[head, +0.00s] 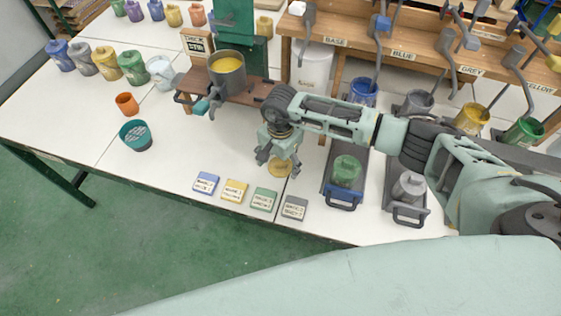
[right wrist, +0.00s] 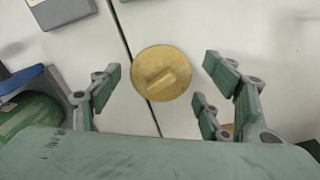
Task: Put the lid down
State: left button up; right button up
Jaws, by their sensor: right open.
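The lid is a round yellow disc with a raised bar handle on top. In the head view the lid (head: 281,170) appears flat on the white table, under my right gripper (head: 278,160). In the right wrist view the lid (right wrist: 172,88) lies between the spread fingers of my right gripper (right wrist: 160,78), with clear gaps on both sides. The right gripper is open and holds nothing. The fingers partly cover the lid in the head view. My left gripper is not in view.
An open pot (head: 228,64) of yellow paint stands on a wooden stand (head: 250,93). Labelled blocks, including a green one (head: 263,199), line the front edge. Trays with a green jar (head: 347,172) and a grey jar (head: 409,186) stand to the right.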

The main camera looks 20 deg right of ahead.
aim_at(281, 163)
jog(key=shift+r, duration=0.3)
notch_tip(281, 163, up, 12)
jog(key=b, duration=0.3)
jog(key=shift+f, duration=0.15)
